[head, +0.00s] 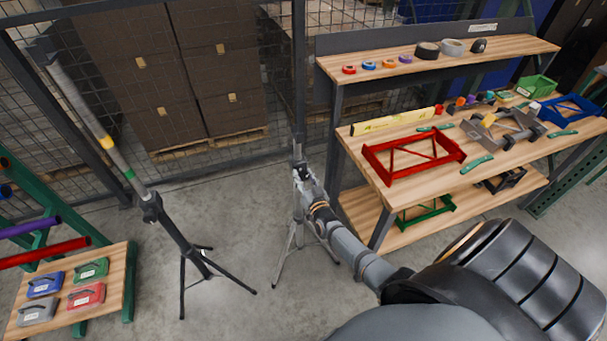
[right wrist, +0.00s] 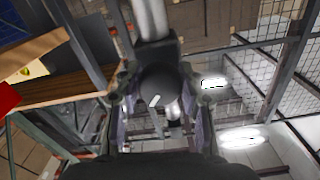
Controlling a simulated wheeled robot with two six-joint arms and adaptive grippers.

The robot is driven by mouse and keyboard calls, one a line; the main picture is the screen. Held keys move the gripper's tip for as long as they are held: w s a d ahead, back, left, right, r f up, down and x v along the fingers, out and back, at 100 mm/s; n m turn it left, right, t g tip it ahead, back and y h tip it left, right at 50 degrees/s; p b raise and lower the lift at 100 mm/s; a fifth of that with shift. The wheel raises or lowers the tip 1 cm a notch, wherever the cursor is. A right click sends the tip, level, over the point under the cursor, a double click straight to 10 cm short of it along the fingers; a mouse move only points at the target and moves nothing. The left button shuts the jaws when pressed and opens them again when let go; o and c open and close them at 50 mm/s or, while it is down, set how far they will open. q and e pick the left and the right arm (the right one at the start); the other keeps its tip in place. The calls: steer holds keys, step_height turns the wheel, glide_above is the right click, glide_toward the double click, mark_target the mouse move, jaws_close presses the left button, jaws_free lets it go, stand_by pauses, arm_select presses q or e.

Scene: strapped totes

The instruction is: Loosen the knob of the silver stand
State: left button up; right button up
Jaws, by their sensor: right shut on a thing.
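The silver stand (head: 276,262) stands on the floor near the middle of the head view, with splayed grey legs and a thin pole rising behind my gripper. My right gripper (head: 302,175) is at the stand's dark collar, partly covering it. In the right wrist view the dark round knob (right wrist: 160,84), with a small white mark, sits between the two fingers of my right gripper (right wrist: 160,105). The gripper is shut on this knob. The stand's silver pole (right wrist: 151,18) runs up past the collar there. My left gripper is not in view.
A black tripod (head: 178,232) with a banded grey pole stands to the left. A low wooden shelf (head: 120,290) holds coloured cases at left. Wire fencing closes the back; floor between the stands is clear.

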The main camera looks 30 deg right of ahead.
steer(key=shift+n+p, duration=0.55)
steer(key=shift+n, duration=1.35)
steer(key=shift+f, duration=0.1)
steer(key=o, duration=1.2)
steer(key=v, duration=1.2)
steer(key=shift+d, duration=0.1)
